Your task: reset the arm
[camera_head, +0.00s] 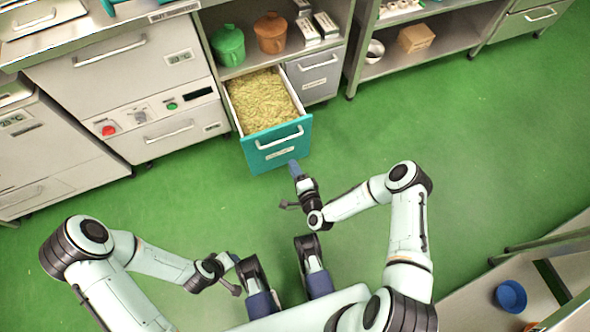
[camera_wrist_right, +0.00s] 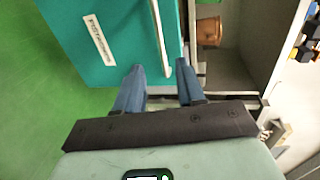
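My right gripper (camera_head: 294,165) is at the front of an open teal drawer (camera_head: 262,157), near its lower right corner in the head view. In the right wrist view its two blue fingers (camera_wrist_right: 160,68) are apart, with nothing gripped between them. The drawer's white handle (camera_wrist_right: 162,40) runs down toward the gap between the fingertips; I cannot tell how far in front it is. My left gripper (camera_head: 235,258) is low in the head view, away from the furniture; its fingers are too small to judge.
The drawer is full of yellow-green bits (camera_head: 262,100). A green pot (camera_head: 228,45) and a brown pot (camera_head: 270,33) stand on the shelf above. A grey drawer (camera_head: 314,75) beside it is shut. A blue bowl (camera_head: 511,296) is at lower right. Green floor (camera_head: 480,140) is clear.

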